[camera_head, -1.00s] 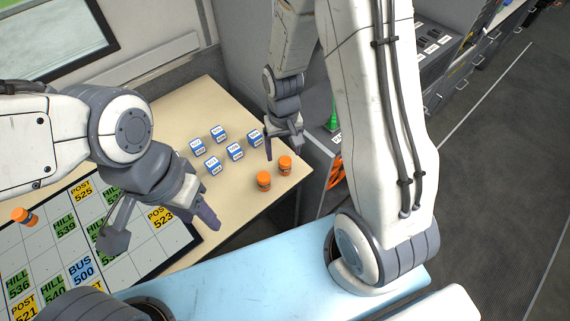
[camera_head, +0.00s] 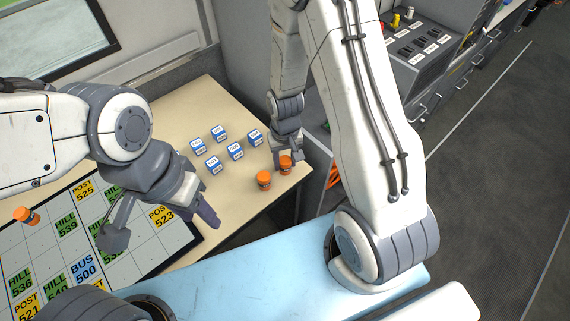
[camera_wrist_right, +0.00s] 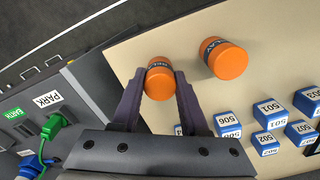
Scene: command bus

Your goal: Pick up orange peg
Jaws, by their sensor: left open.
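Two orange pegs with dark label bands stand upright near the right edge of the tan table. My right gripper (camera_head: 285,165) is lowered at the right-hand peg (camera_head: 285,162). In the right wrist view its two fingers (camera_wrist_right: 160,90) lie on either side of that peg (camera_wrist_right: 159,80), very close to it; whether they press on it I cannot tell. The other peg (camera_head: 264,180) stands free to the left, and in the right wrist view (camera_wrist_right: 226,60) it is to the right. A third orange peg (camera_head: 27,216) is at the far left. My left gripper (camera_head: 160,230) is open and empty above the board.
Several blue-and-white numbered blocks (camera_head: 235,151) stand on the table (camera_head: 200,105) left of the pegs. A board with labelled squares (camera_head: 150,243) lies at the left. In the right wrist view, a panel with a green plug (camera_wrist_right: 55,125) is beside the table.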

